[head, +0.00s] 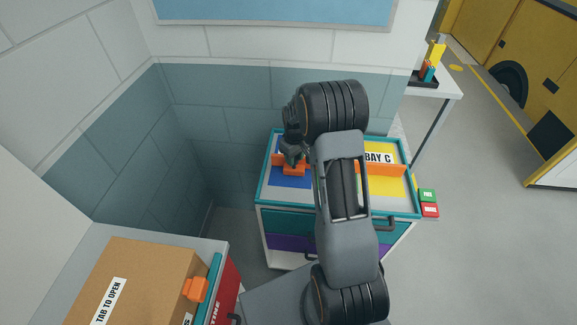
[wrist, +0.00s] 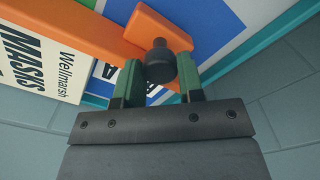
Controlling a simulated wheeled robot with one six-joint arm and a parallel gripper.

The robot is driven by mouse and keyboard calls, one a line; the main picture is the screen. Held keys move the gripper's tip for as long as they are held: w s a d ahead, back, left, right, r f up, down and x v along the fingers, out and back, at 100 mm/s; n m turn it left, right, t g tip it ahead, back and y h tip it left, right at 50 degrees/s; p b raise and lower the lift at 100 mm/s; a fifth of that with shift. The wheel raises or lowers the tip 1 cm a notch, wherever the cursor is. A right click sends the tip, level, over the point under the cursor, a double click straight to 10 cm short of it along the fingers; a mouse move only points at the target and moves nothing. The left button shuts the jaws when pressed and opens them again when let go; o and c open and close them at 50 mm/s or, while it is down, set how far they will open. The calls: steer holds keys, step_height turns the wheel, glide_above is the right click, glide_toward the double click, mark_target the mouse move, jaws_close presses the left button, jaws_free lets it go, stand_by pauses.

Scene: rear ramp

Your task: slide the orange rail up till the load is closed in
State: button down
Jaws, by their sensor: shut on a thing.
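The orange rail (head: 380,168) lies across the top of a teal-rimmed cart (head: 262,178); my arm hides its middle. In the wrist view the rail (wrist: 85,30) carries an orange block with a dark round knob (wrist: 160,62). My gripper (head: 293,152) is at the rail's left end. In the wrist view its green fingers (wrist: 159,82) are shut on the knob, one on each side. A cream item marked "Wellmarsh MASKS" (wrist: 40,65) lies close beside the rail; in the head view I cannot make it out.
The cart top has blue and yellow areas and a "BAY C" label (head: 377,157). Green and red buttons (head: 428,202) are at its right side. A cardboard box (head: 135,280) stands at front left. Tiled walls close in the left and back. Floor is open at right.

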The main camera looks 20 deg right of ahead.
steer(key=shift+w+d, duration=0.7)
steer(key=shift+w, duration=0.35)
steer(key=c, duration=0.7)
jaws_free()
steer(key=shift+a, duration=0.15)
steer(key=shift+c, duration=0.2)
step_height(320, 180, up, 14)
steer(key=b, duration=0.1)
steer(key=shift+b, duration=0.3)
steer(key=shift+f, duration=0.1)
